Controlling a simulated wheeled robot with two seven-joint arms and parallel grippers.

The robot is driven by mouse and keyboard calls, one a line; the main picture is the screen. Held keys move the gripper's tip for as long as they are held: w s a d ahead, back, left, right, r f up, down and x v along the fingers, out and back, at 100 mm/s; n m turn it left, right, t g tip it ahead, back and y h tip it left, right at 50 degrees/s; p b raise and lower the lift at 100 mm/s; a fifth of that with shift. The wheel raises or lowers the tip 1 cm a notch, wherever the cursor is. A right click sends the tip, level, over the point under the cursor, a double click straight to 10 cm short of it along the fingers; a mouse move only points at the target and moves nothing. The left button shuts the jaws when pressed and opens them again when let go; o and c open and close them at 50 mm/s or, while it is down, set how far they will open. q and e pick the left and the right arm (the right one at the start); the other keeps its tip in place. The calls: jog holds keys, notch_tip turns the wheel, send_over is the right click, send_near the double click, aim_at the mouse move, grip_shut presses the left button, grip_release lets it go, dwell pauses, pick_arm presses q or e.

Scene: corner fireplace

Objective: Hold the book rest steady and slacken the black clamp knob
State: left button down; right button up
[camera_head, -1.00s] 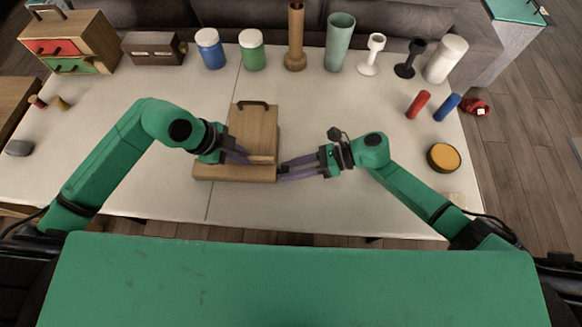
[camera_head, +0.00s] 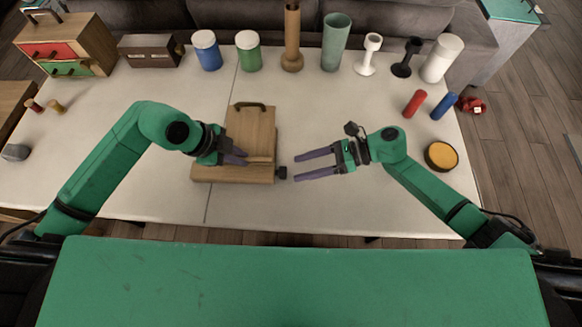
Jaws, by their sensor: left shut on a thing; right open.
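The wooden book rest (camera_head: 252,128) stands on the table left of centre, with a dark handle at its top and a wooden base. My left gripper (camera_head: 246,157) is shut on the book rest near the ledge at its lower front; its fingertips are partly hard to make out against the wood. The black clamp knob (camera_head: 282,173) sticks out from the right side of the base. My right gripper (camera_head: 297,167) is open and empty just right of the knob, its two purple fingers pointing left, apart from the knob.
Along the back stand a drawer box (camera_head: 68,45), a chest (camera_head: 150,50), a blue jar (camera_head: 207,52), a green jar (camera_head: 248,53), a wooden vase (camera_head: 292,40) and a teal cup (camera_head: 335,43). A yellow-topped round tin (camera_head: 441,156) lies at the right. The front table is clear.

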aim_at(291, 177)
jog(key=v, duration=0.7)
jog(key=shift+d+r, duration=0.15)
jog(key=shift+d, duration=0.2)
jog(key=s+n+t, duration=0.2)
jog(key=n, duration=0.1)
jog(key=shift+s+d+n+t, duration=0.1)
jog(key=shift+s+n+t, duration=0.2)
jog(key=shift+s+t, duration=0.1)
jog(key=shift+s+n, duration=0.25)
jog(key=shift+n, duration=0.15)
jog(key=shift+n+t, duration=0.3)
jog(key=x, duration=1.2)
grip_shut()
